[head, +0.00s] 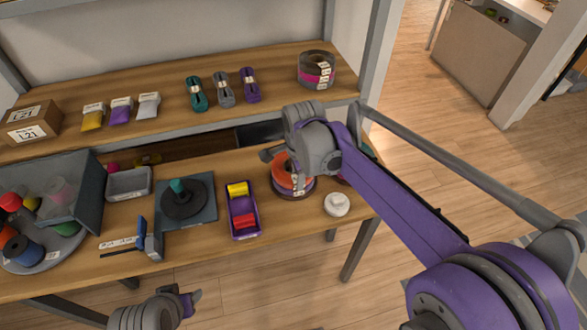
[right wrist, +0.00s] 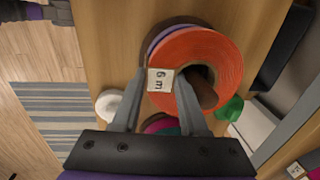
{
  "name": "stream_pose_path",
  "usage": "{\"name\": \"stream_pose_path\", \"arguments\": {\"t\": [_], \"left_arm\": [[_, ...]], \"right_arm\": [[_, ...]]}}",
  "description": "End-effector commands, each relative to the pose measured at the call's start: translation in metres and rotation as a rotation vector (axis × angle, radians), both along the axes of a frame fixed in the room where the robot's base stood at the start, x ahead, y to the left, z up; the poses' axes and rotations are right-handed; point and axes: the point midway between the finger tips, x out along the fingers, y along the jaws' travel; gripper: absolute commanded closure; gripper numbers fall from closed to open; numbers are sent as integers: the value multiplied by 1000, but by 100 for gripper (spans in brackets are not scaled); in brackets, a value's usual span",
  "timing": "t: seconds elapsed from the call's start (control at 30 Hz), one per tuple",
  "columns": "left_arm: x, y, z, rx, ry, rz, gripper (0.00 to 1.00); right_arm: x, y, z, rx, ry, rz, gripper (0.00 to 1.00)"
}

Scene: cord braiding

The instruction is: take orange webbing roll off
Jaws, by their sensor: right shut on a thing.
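The orange webbing roll (head: 281,181) is the top roll of a stack on the bench. In the right wrist view, the orange roll (right wrist: 215,50) sits around a brown post (right wrist: 202,92), above a purple roll and a brown one. My right gripper (right wrist: 161,80) is shut on the roll's ring wall at the "6 m" label, one finger outside and one in the centre hole. In the head view the right wrist partly hides the roll. My left gripper (head: 190,302) is low in front of the bench, away from the rolls; its jaw opening is unclear.
A white round piece (head: 337,204) lies right of the stack. A purple tray (head: 243,211) with yellow and red spools is to its left. A green piece (right wrist: 229,108) and a pink roll (right wrist: 160,124) lie close to the gripper. Another roll stack (head: 316,70) stands on the shelf.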

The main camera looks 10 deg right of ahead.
Motion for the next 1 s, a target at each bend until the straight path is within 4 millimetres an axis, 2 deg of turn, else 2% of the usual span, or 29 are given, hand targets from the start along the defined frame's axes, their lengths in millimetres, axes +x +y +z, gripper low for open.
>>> {"name": "stream_pose_path", "arguments": {"t": [0.53, 1.0], "left_arm": [[0, 0, 3, 0, -1, 0, 50], [0, 0, 4, 0, -1, 0, 50]], "right_arm": [[-1, 0, 3, 0, 0, 0, 100], [-9, 0, 3, 0, 0, 0, 100]]}}
